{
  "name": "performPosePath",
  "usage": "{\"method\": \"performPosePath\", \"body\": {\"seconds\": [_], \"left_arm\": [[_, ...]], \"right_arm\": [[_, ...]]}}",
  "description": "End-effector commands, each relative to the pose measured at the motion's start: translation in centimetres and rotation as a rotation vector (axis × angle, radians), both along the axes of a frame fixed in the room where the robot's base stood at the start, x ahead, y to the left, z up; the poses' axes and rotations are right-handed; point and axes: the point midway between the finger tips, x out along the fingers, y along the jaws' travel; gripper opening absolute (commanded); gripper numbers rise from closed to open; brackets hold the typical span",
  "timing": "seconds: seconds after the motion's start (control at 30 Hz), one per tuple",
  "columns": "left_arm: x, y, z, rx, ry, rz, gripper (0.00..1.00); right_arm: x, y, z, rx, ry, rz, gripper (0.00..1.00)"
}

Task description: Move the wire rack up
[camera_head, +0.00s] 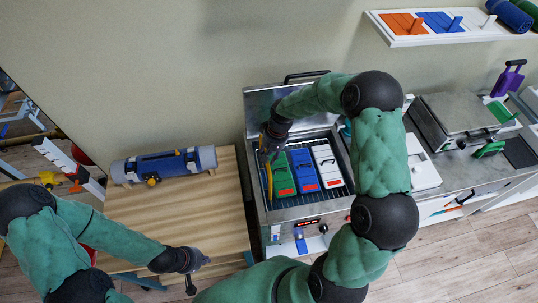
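The wire rack (334,192) sits inside an open steel tank (262,213). Its dark wires show under and around a green pack (282,179), a blue pack (304,175) and a white pack (327,167). A yellow curved bar (269,183) stands at the left side of the packs. My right gripper (270,153) is over the tank's left side, at the top of this bar; I cannot tell whether it grips it. My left gripper (201,275) is open and empty over the front right of the wooden table, apart from the tank.
The wooden table (180,217) left of the tank holds a blue-grey roll (163,164). The tank's lid (262,105) is raised behind, partly hidden by my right arm. A closed steel unit (458,112) stands right. A wall shelf (440,38) is above.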

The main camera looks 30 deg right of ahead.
Motion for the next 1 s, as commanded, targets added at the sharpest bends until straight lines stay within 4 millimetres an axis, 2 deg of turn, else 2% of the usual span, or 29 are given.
{"method": "performPosePath", "body": {"seconds": [0.13, 0.23, 0.7, 0.83, 1.0], "left_arm": [[0.0, 0.0, 0.0, 0.000, -0.001, 0.000, 0.00], [0.0, 0.0, 0.0, 0.000, -0.001, 0.000, 0.00], [0.0, 0.0, 0.0, 0.000, 0.000, 0.000, 0.00], [0.0, 0.0, 0.0, 0.000, 0.000, 0.000, 0.00], [0.0, 0.0, 0.0, 0.000, 0.000, 0.000, 0.00]], "right_arm": [[-0.1, 0.0, 0.2, 0.000, 0.001, 0.000, 0.35], [-0.1, -0.2, 1.0, 0.000, 0.000, 0.000, 0.35], [-0.6, -1.8, 9.5, -0.001, -0.004, -0.001, 0.35], [-0.7, -2.0, 10.9, -0.001, -0.003, -0.001, 0.35], [-0.8, -2.2, 11.8, 0.000, -0.001, 0.000, 0.35]]}}
